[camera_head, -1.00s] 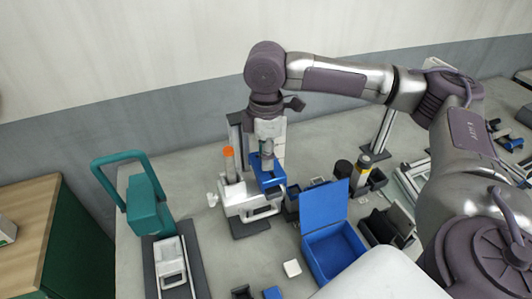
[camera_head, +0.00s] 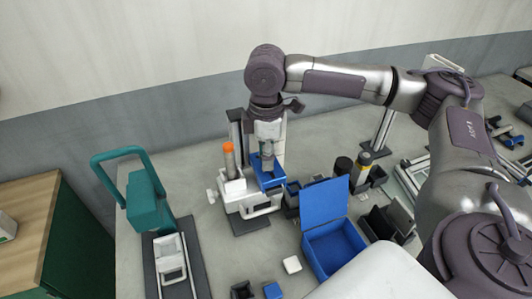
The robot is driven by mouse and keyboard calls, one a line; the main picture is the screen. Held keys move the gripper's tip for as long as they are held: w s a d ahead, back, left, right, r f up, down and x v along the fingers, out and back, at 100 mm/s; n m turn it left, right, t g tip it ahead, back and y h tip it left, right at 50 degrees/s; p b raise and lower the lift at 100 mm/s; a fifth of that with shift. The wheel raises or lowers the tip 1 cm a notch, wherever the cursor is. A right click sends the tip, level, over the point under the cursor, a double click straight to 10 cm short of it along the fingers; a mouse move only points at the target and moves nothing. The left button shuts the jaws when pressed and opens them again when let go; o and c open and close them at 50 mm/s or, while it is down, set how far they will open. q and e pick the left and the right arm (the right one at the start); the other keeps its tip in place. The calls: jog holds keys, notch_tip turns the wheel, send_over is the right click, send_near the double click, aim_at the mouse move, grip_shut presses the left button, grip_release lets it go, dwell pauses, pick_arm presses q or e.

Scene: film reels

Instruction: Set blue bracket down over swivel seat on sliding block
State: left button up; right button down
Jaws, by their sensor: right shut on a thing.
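The blue bracket (camera_head: 268,180) is a small open blue frame at the top of the white sliding block (camera_head: 246,207), a blocky unit on a dark base at the middle of the table. My right gripper (camera_head: 267,163) points down from above, its fingers shut on the bracket. The swivel seat is hidden under or behind the bracket, and I cannot tell whether the bracket touches it. My left gripper is not in view.
An orange-topped post (camera_head: 229,153) stands just left of the bracket. An open blue box (camera_head: 332,247) is to the right, near a yellow-banded cylinder (camera_head: 361,170). A teal-handled device (camera_head: 147,205) stands left. Clear table lies between it and the block.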

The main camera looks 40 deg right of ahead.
jog(key=shift+f, duration=0.3)
jog(key=c, duration=0.8)
grip_release()
notch_tip(320, 180, up, 12)
